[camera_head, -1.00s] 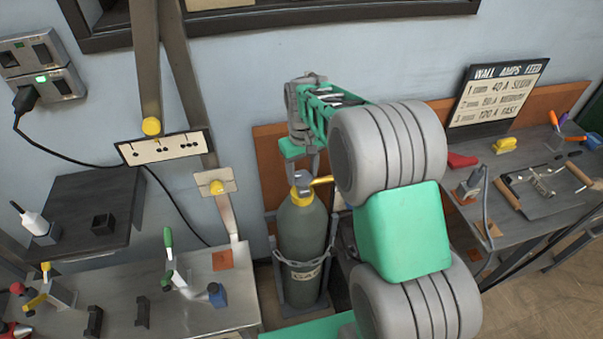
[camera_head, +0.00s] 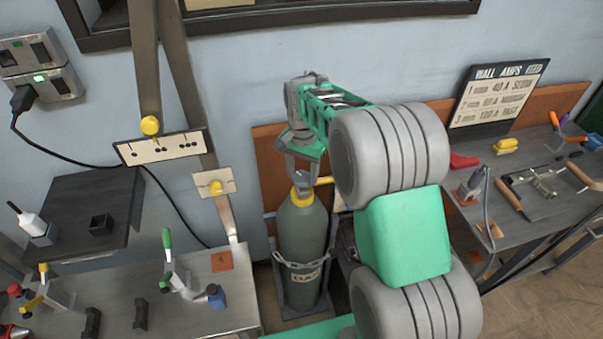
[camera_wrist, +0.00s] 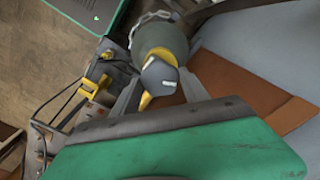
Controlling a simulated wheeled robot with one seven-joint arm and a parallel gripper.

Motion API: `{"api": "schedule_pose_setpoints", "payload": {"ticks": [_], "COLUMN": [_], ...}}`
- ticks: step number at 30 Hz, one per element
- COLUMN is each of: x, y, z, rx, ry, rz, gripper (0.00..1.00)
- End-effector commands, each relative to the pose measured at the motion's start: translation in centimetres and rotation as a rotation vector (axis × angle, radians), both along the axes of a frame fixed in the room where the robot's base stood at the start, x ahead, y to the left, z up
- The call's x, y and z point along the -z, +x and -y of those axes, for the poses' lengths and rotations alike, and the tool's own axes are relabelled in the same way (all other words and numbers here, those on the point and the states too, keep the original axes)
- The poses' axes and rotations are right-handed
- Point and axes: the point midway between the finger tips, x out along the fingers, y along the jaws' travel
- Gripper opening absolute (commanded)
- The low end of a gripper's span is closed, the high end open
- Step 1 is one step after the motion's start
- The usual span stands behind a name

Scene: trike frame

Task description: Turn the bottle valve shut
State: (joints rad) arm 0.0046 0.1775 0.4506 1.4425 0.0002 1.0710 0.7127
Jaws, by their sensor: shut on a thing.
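The grey-green gas bottle (camera_head: 303,240) stands upright in a rack with a chain around it, below my arm in the head view. It has a yellow collar and a grey valve (camera_head: 300,185) on top. In the wrist view the valve (camera_wrist: 158,77) sits between my fingers, with a yellow part pointing toward the palm. My gripper (camera_head: 302,170) comes down from above and is shut on the valve. The bottle's shoulder (camera_wrist: 155,38) shows behind it. Which way the valve is set cannot be told.
A left bench (camera_head: 205,275) holds clamps and small blocks. A right bench (camera_head: 540,195) holds tools and a lettered sign (camera_head: 498,92). The wall and an orange-brown board (camera_head: 268,165) are close behind the bottle.

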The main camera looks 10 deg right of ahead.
Motion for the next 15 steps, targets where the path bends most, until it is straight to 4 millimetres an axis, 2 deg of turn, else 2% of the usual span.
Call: {"api": "schedule_pose_setpoints", "payload": {"ticks": [6,15], "x": [-0.04,-0.05], "y": [0.03,0.02], "z": [-0.02,-0.02], "rx": [0.191,0.384], "ry": [0.000,0.001], "rz": [0.001,0.001], "gripper": [0.12,0.12]}}
